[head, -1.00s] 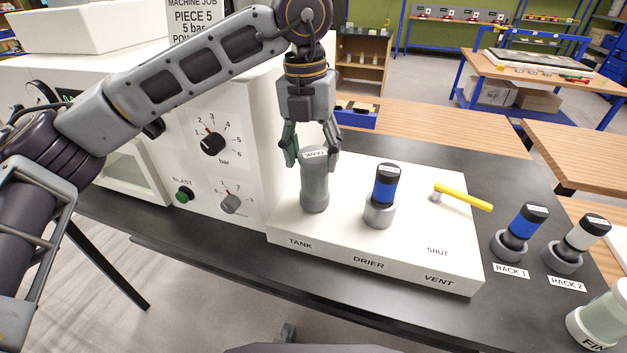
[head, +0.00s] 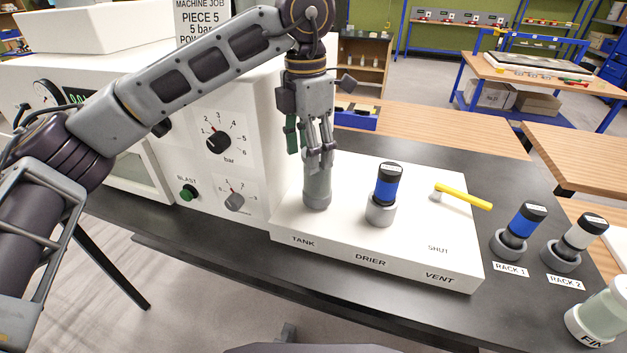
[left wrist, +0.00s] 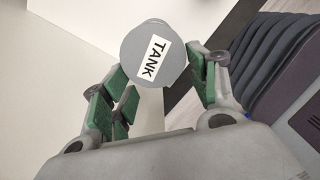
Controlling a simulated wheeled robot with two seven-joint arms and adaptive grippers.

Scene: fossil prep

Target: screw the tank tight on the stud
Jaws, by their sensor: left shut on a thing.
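The tank (head: 317,190) is a grey cylinder standing upright at the TANK label on the white block (head: 420,260). My left gripper (head: 319,160) points down over it and is shut on its upper part. In the left wrist view the grey cap of the tank (left wrist: 145,75) with its TANK label sits between the green-padded fingers of the gripper (left wrist: 160,80). The stud is not visible; the tank's base hides that spot. My right gripper is not in view.
A blue drier cartridge (head: 385,188) stands right of the tank, then a yellow vent lever (head: 465,197). The white blasting machine (head: 250,130) is close on the left. Rack cartridges (head: 525,222) (head: 580,240) and a jar (head: 603,315) stand at the right.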

